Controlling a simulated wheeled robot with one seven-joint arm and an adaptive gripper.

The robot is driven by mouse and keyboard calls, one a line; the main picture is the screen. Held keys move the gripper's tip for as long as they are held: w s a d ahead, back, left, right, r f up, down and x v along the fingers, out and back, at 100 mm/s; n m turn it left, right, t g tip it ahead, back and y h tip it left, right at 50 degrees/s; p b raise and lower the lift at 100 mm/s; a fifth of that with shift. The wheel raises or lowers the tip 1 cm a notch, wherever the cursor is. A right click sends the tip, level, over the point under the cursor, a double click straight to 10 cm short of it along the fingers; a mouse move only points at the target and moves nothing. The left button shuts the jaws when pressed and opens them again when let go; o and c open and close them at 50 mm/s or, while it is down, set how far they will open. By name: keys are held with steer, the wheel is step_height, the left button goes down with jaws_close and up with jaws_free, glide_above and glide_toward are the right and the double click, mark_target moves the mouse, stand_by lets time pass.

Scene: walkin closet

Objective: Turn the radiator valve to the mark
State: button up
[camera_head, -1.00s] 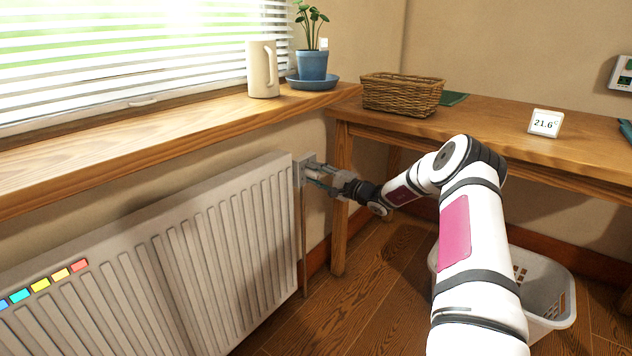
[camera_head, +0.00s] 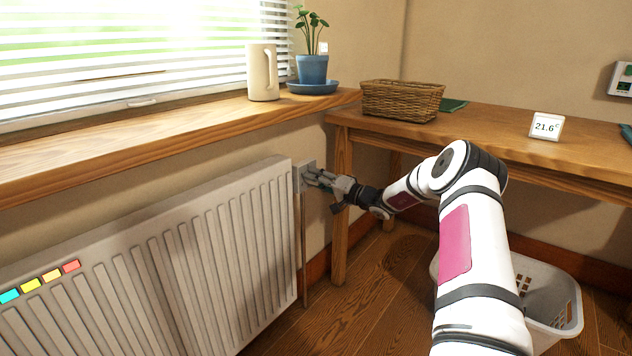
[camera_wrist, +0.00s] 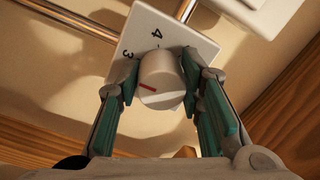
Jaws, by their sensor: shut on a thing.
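The radiator valve knob (camera_wrist: 161,80) is a white cylinder with a red pointer line, seen in the wrist view. It sits on a white square plate (camera_wrist: 150,33) printed with dark numbers, of which 3 and 4 show. The red line points toward the left, near the 3 side; its exact alignment I cannot tell. My gripper (camera_wrist: 158,88) has its teal-lined fingers on both sides of the knob, shut on it. In the head view my gripper (camera_head: 322,180) is at the valve plate (camera_head: 304,176), by the radiator's right end; the knob is hidden there.
The white radiator (camera_head: 190,250) fills the lower left, with coloured tabs on top. The wooden sill (camera_head: 190,125) holds a jug (camera_head: 261,75) and a potted plant (camera_head: 312,70). A wooden table (camera_head: 480,135) with a basket (camera_head: 402,100) stands right. A laundry basket (camera_head: 545,290) is on the floor.

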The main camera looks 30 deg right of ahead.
steer(key=shift+a+f, duration=0.1)
stand_by(0.3)
steer(key=o, duration=1.2)
steer(key=shift+c, duration=0.2)
steer(key=v, duration=1.2)
